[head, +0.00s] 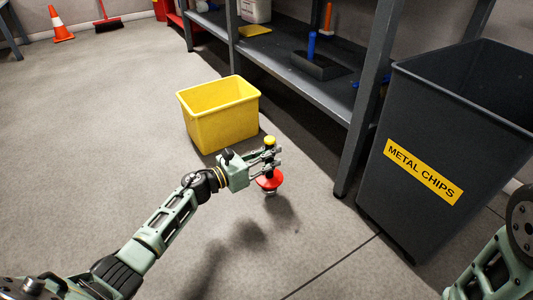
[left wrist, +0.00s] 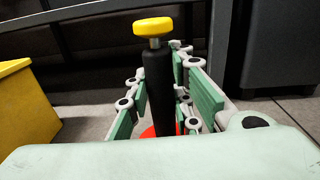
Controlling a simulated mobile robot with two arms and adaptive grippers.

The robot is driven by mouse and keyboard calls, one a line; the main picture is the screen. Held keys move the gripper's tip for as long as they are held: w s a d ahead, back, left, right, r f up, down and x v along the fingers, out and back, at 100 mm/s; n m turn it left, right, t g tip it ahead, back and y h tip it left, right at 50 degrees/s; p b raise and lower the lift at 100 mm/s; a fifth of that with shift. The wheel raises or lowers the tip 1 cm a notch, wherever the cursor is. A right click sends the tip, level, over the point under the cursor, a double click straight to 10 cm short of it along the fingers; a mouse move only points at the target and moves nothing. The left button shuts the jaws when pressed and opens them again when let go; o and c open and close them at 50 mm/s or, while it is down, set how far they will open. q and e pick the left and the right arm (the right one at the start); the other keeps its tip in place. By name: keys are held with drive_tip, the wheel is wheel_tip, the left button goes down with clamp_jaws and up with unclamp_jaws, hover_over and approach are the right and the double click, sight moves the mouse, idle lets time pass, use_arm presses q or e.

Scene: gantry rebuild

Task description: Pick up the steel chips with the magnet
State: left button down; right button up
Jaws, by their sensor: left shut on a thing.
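My left gripper (head: 274,162) is shut on the magnet (head: 269,181), a tool with a yellow knob, a black handle and a red round base. It is held upright above the floor, in front of the yellow bin. In the left wrist view the black handle (left wrist: 158,88) stands between the green finger pads of my left gripper (left wrist: 168,100). A grey patch shows under the red base; I cannot tell whether it is steel chips or bare metal. No steel chips show clearly. My right gripper is out of view.
A yellow bin (head: 226,126) stands on the floor behind the magnet. A large dark bin labelled METAL CHIPS (head: 395,205) stands at the right, beside a dark metal shelf (head: 290,73). An orange cone (head: 61,28) is far left. The floor at left is clear.

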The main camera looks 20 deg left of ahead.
use_arm(q)
drive_tip(key=shift+f, duration=0.1)
drive_tip(key=shift+f+b, duration=0.85)
drive_tip(key=shift+b, duration=0.1)
drive_tip(key=shift+r, duration=0.15)
drive_tip(key=shift+r+p, duration=0.85)
drive_tip(key=shift+r, duration=0.05)
